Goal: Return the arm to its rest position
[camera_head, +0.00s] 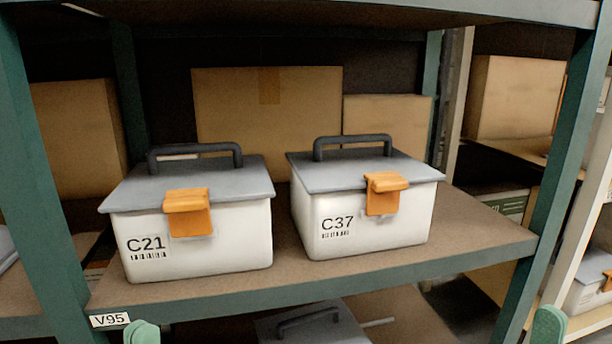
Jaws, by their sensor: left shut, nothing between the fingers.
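The tip of my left gripper (141,333) shows at the bottom edge, low on the left, in front of the shelf's front edge by the V95 label. It is shut and empty, and the rest of that arm is out of view. A green rounded tip of my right gripper (548,325) shows at the bottom right, by the rack post. Its fingers cannot be made out. Both tips are apart from the boxes on the shelf.
A white box marked C21 (190,245) and one marked C37 (375,226), both with grey lids and orange latches, stand on the brown shelf (475,238). Cartons (267,105) stand behind. Green posts (560,160) flank the bay. Another lidded box (312,325) sits below.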

